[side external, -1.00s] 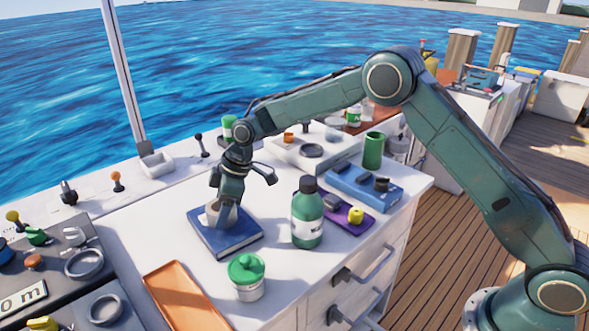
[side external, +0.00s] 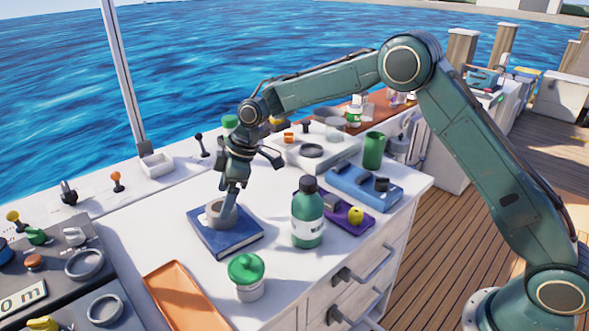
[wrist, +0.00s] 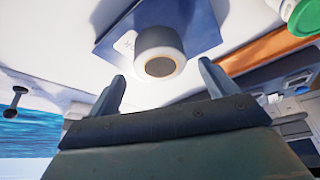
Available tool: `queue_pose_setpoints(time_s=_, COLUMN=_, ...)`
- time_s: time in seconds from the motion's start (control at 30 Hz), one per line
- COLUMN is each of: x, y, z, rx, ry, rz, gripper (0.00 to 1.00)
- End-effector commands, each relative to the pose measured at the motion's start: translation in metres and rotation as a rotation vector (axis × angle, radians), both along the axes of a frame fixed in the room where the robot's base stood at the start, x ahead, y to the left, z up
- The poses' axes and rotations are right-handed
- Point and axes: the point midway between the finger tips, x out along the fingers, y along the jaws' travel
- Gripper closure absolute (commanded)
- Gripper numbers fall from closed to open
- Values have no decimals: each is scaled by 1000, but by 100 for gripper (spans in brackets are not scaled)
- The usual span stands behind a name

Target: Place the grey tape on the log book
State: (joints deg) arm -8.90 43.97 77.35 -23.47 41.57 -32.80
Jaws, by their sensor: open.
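The grey tape (side external: 222,214) is a thick roll lying flat on the blue log book (side external: 238,243), towards its back part. In the wrist view the tape (wrist: 159,52) shows its round end and dark centre, with the log book (wrist: 196,30) around it. My gripper (side external: 229,192) is just above and behind the tape in the side view. In the wrist view its two fingers (wrist: 161,92) are spread wide, with nothing between them, and the tape lies beyond their tips, apart from them.
A green bottle (side external: 308,218) stands right of the log book, and a green-lidded jar (side external: 246,277) in front. An orange tray (side external: 184,297) lies at the front left. A purple tray (side external: 348,216) and a blue case (side external: 364,187) are further right. The counter left of the book is clear.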

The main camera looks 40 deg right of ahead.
Motion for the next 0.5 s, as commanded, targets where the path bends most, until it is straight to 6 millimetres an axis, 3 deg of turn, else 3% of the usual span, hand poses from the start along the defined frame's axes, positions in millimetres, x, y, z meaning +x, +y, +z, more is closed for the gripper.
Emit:
queue_pose_setpoints(time_s=0.2, x=-7, y=-12, z=35, rx=0, ry=-3, rz=-1, gripper=15)
queue_pose_setpoints(time_s=0.5, x=-14, y=-24, z=68, rx=0, ry=0, rz=-1, gripper=15)
